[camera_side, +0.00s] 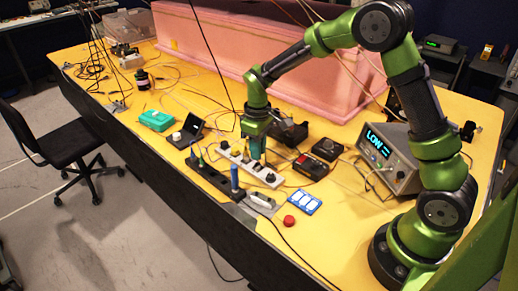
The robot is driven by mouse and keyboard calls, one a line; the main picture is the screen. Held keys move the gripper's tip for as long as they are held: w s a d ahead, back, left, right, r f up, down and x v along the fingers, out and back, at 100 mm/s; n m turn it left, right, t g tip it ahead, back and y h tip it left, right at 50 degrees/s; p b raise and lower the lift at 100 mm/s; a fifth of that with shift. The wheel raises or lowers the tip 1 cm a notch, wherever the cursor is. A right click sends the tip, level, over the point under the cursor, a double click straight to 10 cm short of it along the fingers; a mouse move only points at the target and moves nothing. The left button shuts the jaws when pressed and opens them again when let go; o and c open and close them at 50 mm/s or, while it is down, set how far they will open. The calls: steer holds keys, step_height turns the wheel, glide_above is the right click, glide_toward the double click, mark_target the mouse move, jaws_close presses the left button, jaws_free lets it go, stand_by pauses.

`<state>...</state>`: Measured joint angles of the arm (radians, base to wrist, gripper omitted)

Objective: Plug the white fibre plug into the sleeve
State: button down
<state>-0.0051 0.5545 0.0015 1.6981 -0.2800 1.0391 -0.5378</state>
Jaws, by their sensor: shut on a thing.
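My green arm reaches in from the right, and my gripper (257,155) points straight down over a white strip (264,177) with several dark round fittings. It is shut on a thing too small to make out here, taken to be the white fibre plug. The fingertips look close to the strip, but I cannot tell whether they touch it. I cannot pick out the sleeve for certain at this size.
A black strip (208,178) with a blue upright piece (234,178) lies in front. Right are a black-red box (311,166), a grey instrument reading LOW (385,155) and a red button (289,221). A pink foam block (215,45) stands behind. Cables cross the yellow table.

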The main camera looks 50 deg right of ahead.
steer(key=shift+f, duration=1.05)
steer(key=c, duration=0.9)
jaws_free()
steer(key=shift+c, duration=0.2)
steer(key=shift+r, duration=0.1)
step_height(320, 180, up, 17)
steer(key=s+a+r+m+t+y, duration=0.1)
steer(key=s+m+t, duration=0.2)
steer(key=s, duration=0.7)
steer(key=s+a+r+m+t+y, duration=0.1)
steer(key=s+m+t, duration=0.3)
steer(key=s, duration=0.7)
steer(key=shift+a+r, duration=0.5)
steer(key=shift+r, duration=0.15)
